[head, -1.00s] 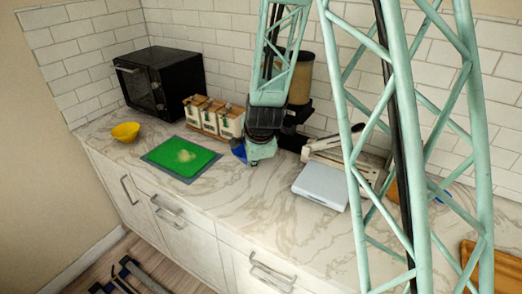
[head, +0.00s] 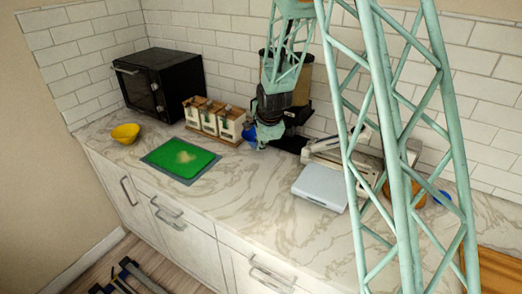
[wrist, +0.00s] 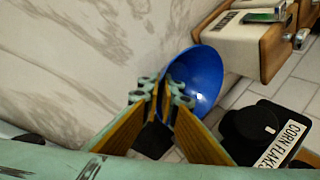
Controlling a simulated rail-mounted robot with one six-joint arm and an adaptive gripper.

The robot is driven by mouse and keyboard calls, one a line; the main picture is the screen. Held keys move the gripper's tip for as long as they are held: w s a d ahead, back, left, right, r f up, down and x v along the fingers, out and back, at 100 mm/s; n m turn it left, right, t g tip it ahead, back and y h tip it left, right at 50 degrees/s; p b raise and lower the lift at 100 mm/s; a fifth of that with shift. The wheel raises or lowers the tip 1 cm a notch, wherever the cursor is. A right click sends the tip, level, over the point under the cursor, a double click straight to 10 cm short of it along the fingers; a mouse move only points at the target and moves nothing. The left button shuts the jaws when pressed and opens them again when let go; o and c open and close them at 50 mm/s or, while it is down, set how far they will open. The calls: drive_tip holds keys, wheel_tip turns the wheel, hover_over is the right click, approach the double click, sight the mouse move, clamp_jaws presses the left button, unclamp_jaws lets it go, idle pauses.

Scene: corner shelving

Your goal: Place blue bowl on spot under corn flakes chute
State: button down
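The blue bowl (wrist: 203,72) is in the wrist view, with its rim between the fingertips of my gripper (wrist: 163,95). The fingers appear shut on the rim, and the bowl looks tilted. In the head view the bowl (head: 249,132) is a small blue patch, partly hidden by my gripper (head: 262,142). The corn flakes label (wrist: 283,140) is on a black dispenser base right of and below the bowl in the wrist view. The dispenser (head: 300,78) stands behind my arm in the head view. The spot under its chute is hidden there.
Several white-fronted wooden boxes (head: 213,118) stand left of my gripper. A green mat (head: 180,158) lies in front of them, with a yellow bowl (head: 125,132) and black microwave (head: 163,82) further left. A white scale (head: 319,187) stands to the right. The front counter is clear.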

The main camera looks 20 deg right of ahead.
drive_tip(key=shift+w+d, duration=0.1)
drive_tip(key=shift+w, duration=0.05)
drive_tip(key=shift+w, duration=0.1)
idle(0.4)
drive_tip(key=shift+w+d, duration=0.15)
drive_tip(key=shift+f+b, duration=0.55)
drive_tip(key=shift+f, duration=1.3)
drive_tip(key=shift+f, duration=0.1)
drive_tip(key=c, duration=3.3)
unclamp_jaws()
drive_tip(key=shift+o, duration=0.5)
drive_tip(key=p+v, duration=0.3)
drive_tip(key=v, duration=0.9)
drive_tip(key=shift+p, duration=0.3)
